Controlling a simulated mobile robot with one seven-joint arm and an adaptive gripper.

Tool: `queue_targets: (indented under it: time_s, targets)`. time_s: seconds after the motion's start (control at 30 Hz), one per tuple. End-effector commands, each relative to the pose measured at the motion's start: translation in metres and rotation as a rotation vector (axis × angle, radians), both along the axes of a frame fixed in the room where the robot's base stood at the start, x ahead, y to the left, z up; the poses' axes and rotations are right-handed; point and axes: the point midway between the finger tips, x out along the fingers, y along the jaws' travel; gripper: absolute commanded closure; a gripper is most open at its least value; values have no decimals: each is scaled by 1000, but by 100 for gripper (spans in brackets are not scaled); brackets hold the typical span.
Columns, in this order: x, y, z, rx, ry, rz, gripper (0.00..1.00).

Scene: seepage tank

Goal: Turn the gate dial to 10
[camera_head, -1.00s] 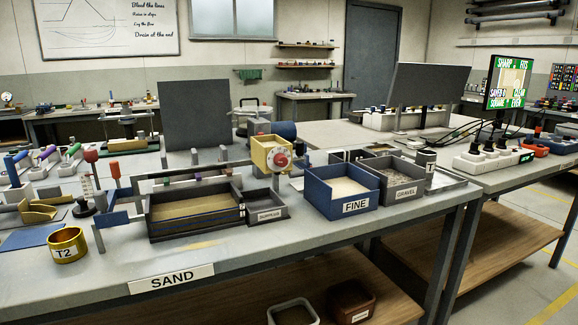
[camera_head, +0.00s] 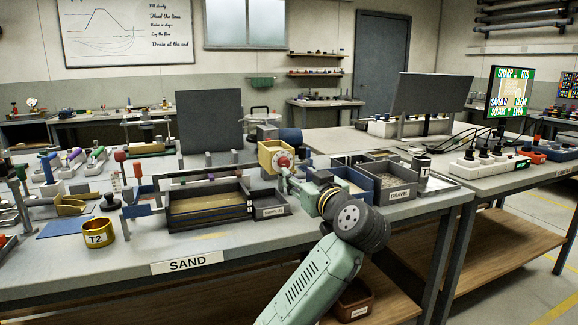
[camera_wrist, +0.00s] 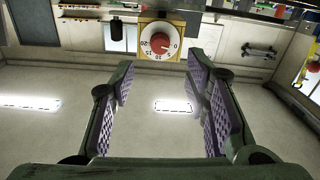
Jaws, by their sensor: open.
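The gate dial is a red knob (camera_head: 283,161) on the front of a yellow box (camera_head: 267,150), behind the small surplus tray. In the wrist view the red knob (camera_wrist: 160,43) sits at the top centre on a white face with numbers from 0 to 20. A pale mark on the knob seems to face the 0 to 5 side, but it is too small to read surely. My gripper (camera_head: 284,178) is close in front of the knob. In the wrist view my gripper (camera_wrist: 160,75) is open, its purple pads wide apart and empty, with the knob beyond the fingertips.
A sand tray (camera_head: 205,222) and surplus tray (camera_head: 270,212) stand left of my arm. The blue fine bin (camera_head: 358,178) is partly hidden behind my arm, with the gravel bin (camera_head: 400,194) to its right. A brass T2 cup (camera_head: 98,233) stands at front left.

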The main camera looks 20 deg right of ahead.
Motion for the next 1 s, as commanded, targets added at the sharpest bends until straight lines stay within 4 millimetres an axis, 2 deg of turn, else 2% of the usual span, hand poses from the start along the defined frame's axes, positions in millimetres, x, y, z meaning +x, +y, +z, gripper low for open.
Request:
queue_targets:
  time_s: [0.2,0.43,0.6,0.83,1.0]
  targets:
    - [44,3,3,3,0,2,57]
    - [76,4,2,2,0,1,57]
    - [85,4,0,0,0,-1,57]
    - [85,3,0,0,0,-2,57]
    - [85,3,0,0,0,-2,68]
